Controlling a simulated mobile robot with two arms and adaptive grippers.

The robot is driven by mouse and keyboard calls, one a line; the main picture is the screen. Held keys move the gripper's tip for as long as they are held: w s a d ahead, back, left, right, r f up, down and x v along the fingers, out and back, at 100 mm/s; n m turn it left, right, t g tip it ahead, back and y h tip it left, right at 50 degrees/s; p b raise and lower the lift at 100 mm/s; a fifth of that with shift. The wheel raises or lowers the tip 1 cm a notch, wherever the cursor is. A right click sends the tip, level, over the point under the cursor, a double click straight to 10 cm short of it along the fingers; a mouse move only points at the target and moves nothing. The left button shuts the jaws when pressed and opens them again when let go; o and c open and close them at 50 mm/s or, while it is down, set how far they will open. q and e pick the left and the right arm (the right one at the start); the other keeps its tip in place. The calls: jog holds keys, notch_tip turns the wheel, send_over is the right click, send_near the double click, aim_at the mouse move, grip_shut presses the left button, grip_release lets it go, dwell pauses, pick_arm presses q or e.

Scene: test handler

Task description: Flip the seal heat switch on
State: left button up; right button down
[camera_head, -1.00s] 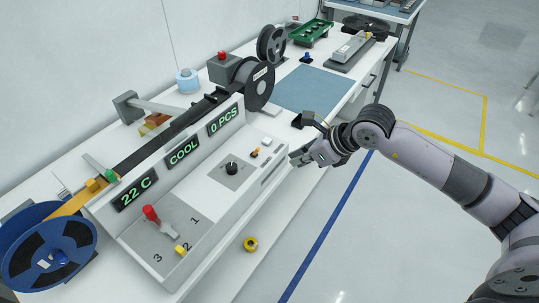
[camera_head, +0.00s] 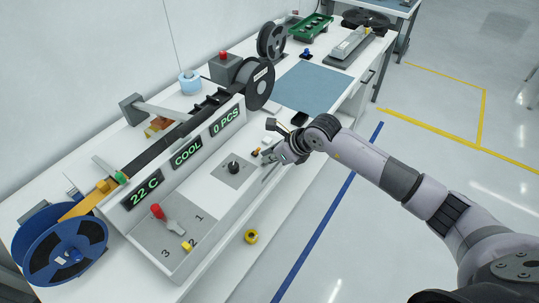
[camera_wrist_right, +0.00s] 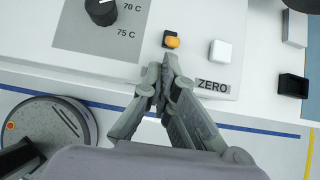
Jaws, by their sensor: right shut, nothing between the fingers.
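A small orange toggle switch (camera_head: 256,152) sits on the white machine's panel (camera_head: 212,193). It also shows in the right wrist view (camera_wrist_right: 172,41), on a dark base just beyond my fingertips. My right gripper (camera_head: 267,156) is at the panel's right end beside the switch; in the wrist view the gripper (camera_wrist_right: 162,72) has its fingers together, empty, with a small gap to the switch. The machine's displays read 22 C, COOL (camera_head: 187,153) and 0 PCS. My left gripper is not in view.
A black dial (camera_head: 234,167) is left of the switch. A white button (camera_wrist_right: 221,53) above a ZERO label is close on its right. A red-handled lever (camera_head: 157,211) stands at the panel's near end. A yellow ring (camera_head: 251,237) lies in front of the machine.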

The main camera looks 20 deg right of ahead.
aim_at(258, 150)
jog(key=shift+r, duration=0.1)
jog(key=shift+w+r+g, duration=0.1)
jog(key=shift+g, duration=0.2)
jog(key=shift+w+a+r+g+h+p, duration=0.2)
jog(key=shift+r+g+h+p, duration=0.2)
jog(key=shift+g+h, duration=0.25)
jog(key=shift+r, duration=0.1)
jog(key=shift+w+a+r+g+h, duration=0.25)
jog(key=shift+w+r+g+h, duration=0.05)
jog(key=shift+g+h, duration=0.3)
jog(key=shift+w+a+r+g+h+b, duration=0.2)
jog(key=shift+w+a+g+h+b, duration=0.15)
jog(key=shift+g+h+b, duration=0.4)
jog(key=shift+w+a+r+b, duration=0.15)
jog(key=shift+w+a+b, duration=0.2)
jog(key=shift+b, duration=0.5)
jog(key=shift+w+d+r, duration=0.1)
jog(key=shift+r, duration=0.15)
